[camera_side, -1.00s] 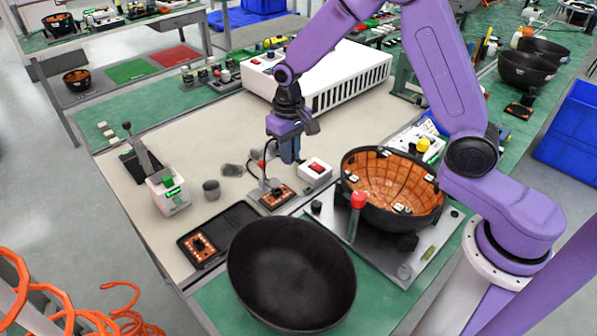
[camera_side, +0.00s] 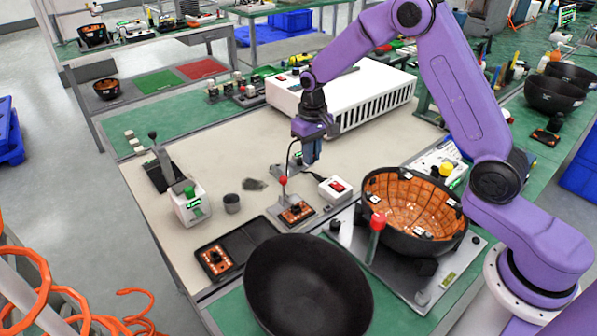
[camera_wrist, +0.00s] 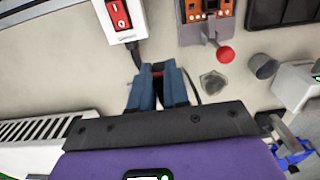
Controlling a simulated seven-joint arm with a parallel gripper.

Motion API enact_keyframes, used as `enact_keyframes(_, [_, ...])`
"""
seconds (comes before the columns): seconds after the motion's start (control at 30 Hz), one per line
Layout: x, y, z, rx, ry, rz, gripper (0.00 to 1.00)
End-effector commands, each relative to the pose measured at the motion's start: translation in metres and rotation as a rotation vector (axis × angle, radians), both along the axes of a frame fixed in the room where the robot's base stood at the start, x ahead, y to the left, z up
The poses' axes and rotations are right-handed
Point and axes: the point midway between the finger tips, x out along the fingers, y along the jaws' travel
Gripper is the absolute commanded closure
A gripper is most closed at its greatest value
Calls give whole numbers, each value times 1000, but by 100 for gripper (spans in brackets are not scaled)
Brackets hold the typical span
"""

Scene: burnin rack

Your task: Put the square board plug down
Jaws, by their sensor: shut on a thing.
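My gripper (camera_side: 311,160) is above the beige mat, behind the white switch box, with its blue fingers pointing down. In the wrist view its fingers (camera_wrist: 162,90) are closed on a small dark and reddish piece, the plug (camera_wrist: 158,69), mostly hidden between them. A thin dark cable (camera_side: 290,151) curves down from beside the gripper. An orange board (camera_side: 297,212) sits in a small fixture with a red-knobbed lever (camera_side: 283,181), to the front left of the gripper. The board also shows at the top of the wrist view (camera_wrist: 192,12).
The white switch box (camera_side: 335,188) has a red rocker. A black tray (camera_side: 240,243) holds another orange board (camera_side: 215,261). A small grey cup (camera_side: 232,204), black bowl (camera_side: 308,290), orange-lined bowl (camera_side: 412,203) and white vented unit (camera_side: 345,98) surround the work. The beige mat is mostly clear left of the gripper.

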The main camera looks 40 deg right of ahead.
Motion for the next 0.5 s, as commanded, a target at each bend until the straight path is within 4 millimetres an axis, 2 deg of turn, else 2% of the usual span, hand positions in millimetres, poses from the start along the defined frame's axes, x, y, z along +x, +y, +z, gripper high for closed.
enact_keyframes(0.2, [25, 2, -33, -1, 4, 0, 100])
enact_keyframes(0.5, [42, 4, -52, 0, 2, 1, 100])
